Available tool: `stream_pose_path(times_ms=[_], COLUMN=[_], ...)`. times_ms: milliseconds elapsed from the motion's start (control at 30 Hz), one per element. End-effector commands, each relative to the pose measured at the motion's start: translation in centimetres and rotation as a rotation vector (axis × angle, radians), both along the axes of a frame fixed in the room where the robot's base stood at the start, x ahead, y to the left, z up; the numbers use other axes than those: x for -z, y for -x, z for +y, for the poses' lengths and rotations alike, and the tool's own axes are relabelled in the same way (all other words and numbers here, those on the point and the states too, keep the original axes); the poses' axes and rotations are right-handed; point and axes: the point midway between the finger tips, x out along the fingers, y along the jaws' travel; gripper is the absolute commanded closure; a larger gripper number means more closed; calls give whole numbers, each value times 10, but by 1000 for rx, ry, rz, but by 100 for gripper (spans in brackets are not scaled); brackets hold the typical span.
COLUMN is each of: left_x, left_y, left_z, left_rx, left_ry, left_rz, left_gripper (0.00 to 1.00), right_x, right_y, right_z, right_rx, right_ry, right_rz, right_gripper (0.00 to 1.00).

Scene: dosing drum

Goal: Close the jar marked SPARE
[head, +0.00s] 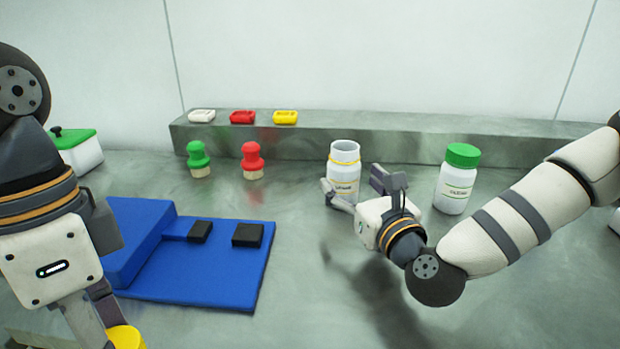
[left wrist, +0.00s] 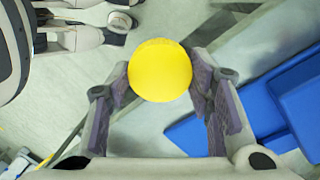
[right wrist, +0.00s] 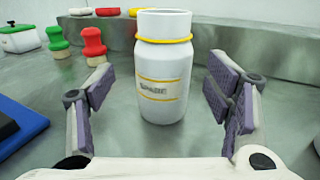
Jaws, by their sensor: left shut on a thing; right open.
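The jar marked SPARE (head: 344,160) is white, upright and has no lid on it, with a yellow ring at its neck. It stands in front of the grey ledge, and it also shows in the right wrist view (right wrist: 165,68). My right gripper (head: 352,187) is open, its fingers on either side of the space just in front of the jar, apart from it. A round yellow lid (left wrist: 160,70) is held between the fingers of my left gripper (left wrist: 160,82). This lid also shows at the bottom left of the head view (head: 126,337).
A white jar with a green lid (head: 457,180) stands right of the SPARE jar. A green stamp (head: 198,158) and a red stamp (head: 252,160) stand to its left. A blue stand (head: 200,275) with dark pads lies at front left. A ledge (head: 400,145) runs behind.

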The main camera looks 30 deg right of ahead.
Motion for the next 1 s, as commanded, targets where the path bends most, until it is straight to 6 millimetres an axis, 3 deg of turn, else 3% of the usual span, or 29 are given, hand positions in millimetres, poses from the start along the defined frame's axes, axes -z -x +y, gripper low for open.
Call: stream_pose_path(times_ms=[133, 400, 767, 833, 1000], left_x=[-1, 1, 1, 1, 1], left_y=[0, 0, 0, 0, 0], left_z=[0, 0, 0, 0, 0], left_rx=[0, 0, 0, 0, 0], left_ry=[0, 0, 0, 0, 0], left_rz=[-1, 2, 2, 2, 2], left_gripper=[65, 65, 65, 65, 65], right_x=[0, 2, 1, 1, 1], right_y=[-7, -47, -51, -50, -50], right_z=[-2, -11, -11, -11, -11], right_rx=[0, 0, -1, -1, -1], right_ry=[4, 2, 0, 0, 0], right_rz=[-1, 0, -1, -1, 0], right_gripper=[27, 27, 27, 36, 75])
